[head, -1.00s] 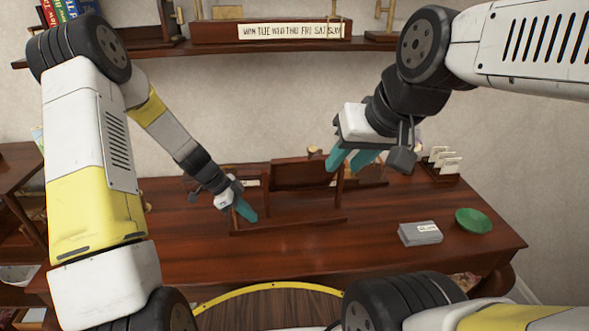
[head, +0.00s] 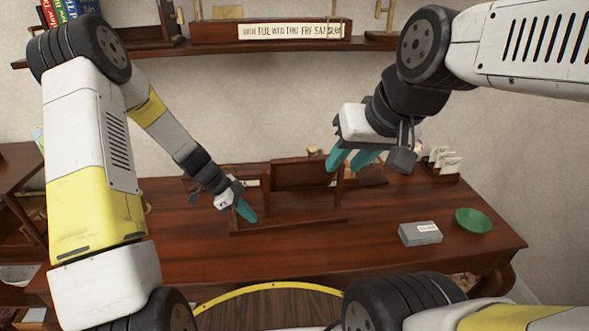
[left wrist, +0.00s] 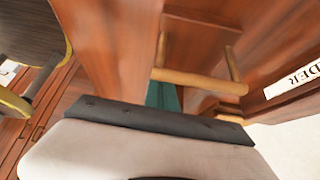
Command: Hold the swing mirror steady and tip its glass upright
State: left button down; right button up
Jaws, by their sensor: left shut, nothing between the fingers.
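The swing mirror is a dark wooden stand on the desk, with two posts and a low base bar (head: 290,225). Its wooden framed panel (head: 300,174) hangs between the posts and looks tipped; no reflecting glass face is clear to me. My left gripper (head: 246,211) is shut and empty beside the left post, low near the base. Whether it touches the wood I cannot tell. In the left wrist view its teal fingers (left wrist: 163,95) are mostly hidden among wooden parts. My right gripper (head: 351,160) is open, its teal fingers apart, above and near the right post.
A grey box (head: 420,233) and a green dish (head: 473,220) lie on the desk (head: 380,255) at the right. A holder with white cards (head: 445,162) stands behind them. The desk's front is clear.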

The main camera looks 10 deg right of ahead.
pick_arm(q)
jog(key=shift+f, duration=0.95)
dwell(0.8)
pick_arm(e)
jog(key=shift+o, duration=1.1)
pick_arm(q)
jog(key=shift+s, duration=0.1)
jog(key=shift+f, duration=0.1)
pick_arm(e)
jog(key=m+t+y, duration=0.4)
jog(key=m+y, duration=0.9)
jog(key=m, duration=0.7)
send_near(300, 160)
notch_tip(300, 160, up, 4)
jog(key=s+d, duration=0.1)
jog(key=x, duration=1.1)
jog(key=shift+w+a+f, duration=0.1)
jog(key=shift+w+f, duration=0.1)
jog(key=shift+f, duration=0.1)
jog(key=shift+c, duration=0.2)
